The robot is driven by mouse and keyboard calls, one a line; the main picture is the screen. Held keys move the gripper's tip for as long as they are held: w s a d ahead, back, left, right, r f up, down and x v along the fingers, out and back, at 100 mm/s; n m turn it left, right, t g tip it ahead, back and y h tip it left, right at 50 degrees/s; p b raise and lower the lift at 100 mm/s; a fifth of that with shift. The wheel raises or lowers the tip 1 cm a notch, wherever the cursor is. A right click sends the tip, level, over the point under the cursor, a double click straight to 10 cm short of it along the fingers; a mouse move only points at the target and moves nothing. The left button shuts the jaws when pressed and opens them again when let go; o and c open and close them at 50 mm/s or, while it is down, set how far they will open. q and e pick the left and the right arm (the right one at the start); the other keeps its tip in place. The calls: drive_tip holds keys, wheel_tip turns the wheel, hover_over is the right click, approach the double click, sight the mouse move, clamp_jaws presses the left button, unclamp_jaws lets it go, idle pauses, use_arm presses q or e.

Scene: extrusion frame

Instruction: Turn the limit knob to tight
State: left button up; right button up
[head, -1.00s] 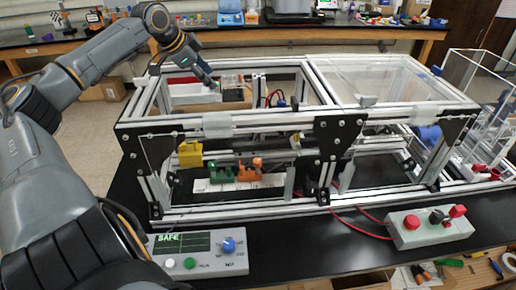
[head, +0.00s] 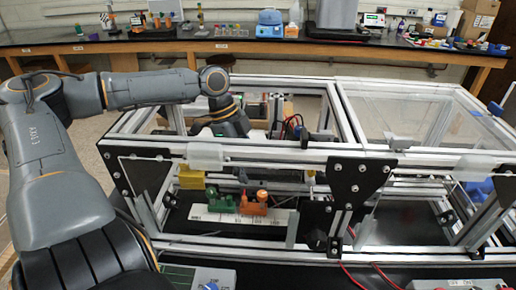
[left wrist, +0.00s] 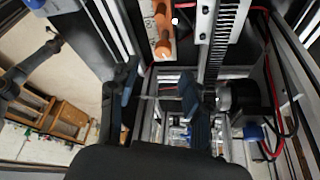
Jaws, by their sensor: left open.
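A control box (head: 175,277) shows at the bottom edge of the head view, mostly cut off. Only the top of its blue knob (head: 208,286) is visible, and its labels cannot be read. A green block (head: 221,203) and an orange block (head: 254,207) sit on a white scale strip inside the extrusion frame. An orange part (left wrist: 161,40) beside a scale shows in the left wrist view. My left gripper (left wrist: 158,95) is open, with nothing between its fingers. In the head view it points down at the frame's left opening, its fingertips hidden. My right gripper is not in view.
The extrusion frame's top rail (head: 270,152) crosses in front of my left wrist. A clear panel (head: 415,110) covers its right bay. A yellow block (head: 191,177) hangs on the left front. Red and black cables run inside. A second box (head: 445,284) is cut off at bottom right.

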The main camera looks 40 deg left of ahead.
use_arm(q)
drive_tip(key=x, duration=0.5)
drive_tip(key=shift+w+f, duration=0.25)
drive_tip(key=shift+w, duration=0.05)
drive_tip(key=shift+d+f, duration=0.1)
drive_tip(key=shift+f, duration=0.25)
drive_tip(key=shift+d+f, duration=0.15)
drive_tip(key=shift+f, duration=0.2)
drive_tip(key=shift+w+d+f, duration=0.1)
drive_tip(key=shift+f, duration=0.1)
drive_tip(key=shift+w+d+f, duration=0.1)
drive_tip(key=shift+f, duration=0.1)
clamp_jaws()
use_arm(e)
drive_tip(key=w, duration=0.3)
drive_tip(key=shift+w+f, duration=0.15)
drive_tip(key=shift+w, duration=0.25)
